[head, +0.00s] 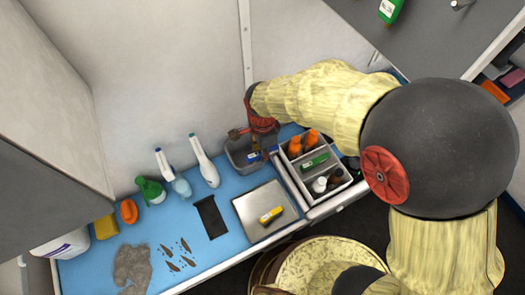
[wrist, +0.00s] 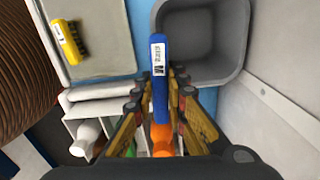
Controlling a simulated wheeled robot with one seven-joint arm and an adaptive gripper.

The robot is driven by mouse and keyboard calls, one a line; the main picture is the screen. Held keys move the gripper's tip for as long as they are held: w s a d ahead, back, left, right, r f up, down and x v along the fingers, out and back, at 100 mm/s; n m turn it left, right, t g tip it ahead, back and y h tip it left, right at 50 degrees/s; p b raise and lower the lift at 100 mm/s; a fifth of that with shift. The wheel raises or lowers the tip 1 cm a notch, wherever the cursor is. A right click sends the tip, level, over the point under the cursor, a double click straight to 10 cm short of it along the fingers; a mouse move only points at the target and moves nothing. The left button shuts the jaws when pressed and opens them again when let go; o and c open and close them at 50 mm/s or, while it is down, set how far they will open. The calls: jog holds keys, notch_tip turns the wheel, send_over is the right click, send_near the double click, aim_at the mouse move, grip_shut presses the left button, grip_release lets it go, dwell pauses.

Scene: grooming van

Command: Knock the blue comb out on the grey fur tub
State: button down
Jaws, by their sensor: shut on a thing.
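The blue comb (wrist: 158,75) has a white label on its handle. My gripper (wrist: 159,92) is shut on it, with fingers on both sides. In the wrist view the comb overlaps the left rim of the grey fur tub (wrist: 230,78); I cannot tell whether they touch. In the head view the tub (head: 233,160) stands at the back edge of the blue table, and my gripper (head: 263,143) is over its right side with the comb (head: 254,157). The visible inside of the tub looks bare. The comb's lower end is hidden by my gripper.
A divided caddy (head: 309,177) with orange and white bottles stands right of the tub. A metal tray (head: 252,225) with a yellow brush (head: 271,214) lies in front. Spray bottles (head: 205,165), a black mat (head: 210,217) and a fur clump (head: 131,265) are to the left.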

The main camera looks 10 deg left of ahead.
jog(key=shift+f, duration=0.6)
dwell(1.1)
jog(key=shift+r, duration=0.15)
jog(key=shift+r+p, duration=0.7)
jog(key=shift+r, duration=0.2)
jog(key=shift+f+b, duration=0.4)
jog(key=shift+f, duration=0.65)
dwell(1.0)
jog(key=shift+r, duration=0.15)
jog(key=shift+r+p, duration=0.2)
jog(key=shift+p, duration=0.1)
jog(key=shift+r+p, duration=2)
jog(key=shift+r, duration=0.7)
